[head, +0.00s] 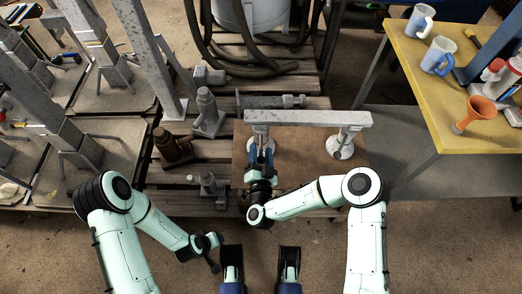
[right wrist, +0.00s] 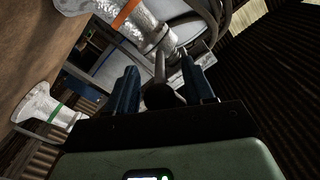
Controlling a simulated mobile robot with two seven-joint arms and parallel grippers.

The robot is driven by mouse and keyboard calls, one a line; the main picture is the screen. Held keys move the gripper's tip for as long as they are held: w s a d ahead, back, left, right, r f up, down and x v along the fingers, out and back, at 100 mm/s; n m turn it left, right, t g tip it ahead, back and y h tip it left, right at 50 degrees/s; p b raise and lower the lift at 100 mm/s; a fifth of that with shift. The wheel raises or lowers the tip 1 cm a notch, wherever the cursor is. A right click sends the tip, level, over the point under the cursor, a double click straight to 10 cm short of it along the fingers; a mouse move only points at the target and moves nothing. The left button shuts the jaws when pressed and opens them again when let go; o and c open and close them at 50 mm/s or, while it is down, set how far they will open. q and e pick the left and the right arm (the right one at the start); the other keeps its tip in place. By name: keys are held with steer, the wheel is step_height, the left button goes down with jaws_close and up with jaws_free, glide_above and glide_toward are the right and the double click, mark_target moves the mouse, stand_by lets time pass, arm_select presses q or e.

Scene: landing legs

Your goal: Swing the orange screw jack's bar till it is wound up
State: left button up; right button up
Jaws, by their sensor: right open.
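The orange-banded screw jack (right wrist: 126,14) is a pale, rough metal body at the top of the right wrist view. Its grey bar (right wrist: 160,66) reaches down from it, with a dark round end low between my fingers. My right gripper (right wrist: 160,72) is open, with one blue finger on each side of the bar. In the head view my right gripper (head: 262,152) is at the left end of the grey beam (head: 308,118), hiding much of this jack. My left gripper (head: 213,262) hangs low, away from the jacks; its fingers are unclear.
A second jack (head: 342,146) stands under the beam's right end; its green band shows in the right wrist view (right wrist: 55,113). A yellow table (head: 445,105) with mugs stands at right.

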steer(key=shift+w, duration=0.65)
jaws_close()
steer(key=shift+d, duration=0.15)
